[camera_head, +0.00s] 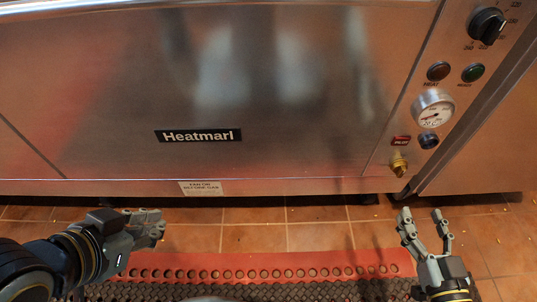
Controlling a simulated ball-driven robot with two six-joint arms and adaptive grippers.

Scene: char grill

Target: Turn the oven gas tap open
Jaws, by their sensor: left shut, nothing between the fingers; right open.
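The oven (95,100) is a wide stainless steel unit with a "Heatmarl" label. A small brass-yellow gas tap (399,164) sits low on its right-hand control panel, below the red pilot switch. The tap's exact handle angle is too small to tell. My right gripper (423,217) is open and empty, below and slightly right of the tap, apart from it. My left gripper (158,222) is shut and empty at the lower left, over the floor and mat edge, far from the tap.
The panel also carries a black dial knob (487,25), red lamp (438,71), green lamp (473,73), gauge (432,109), red pilot switch (401,141) and dark button (428,140). A red-edged mat (262,262) lies on the tiled floor (320,237). Another steel unit (490,150) adjoins at right.

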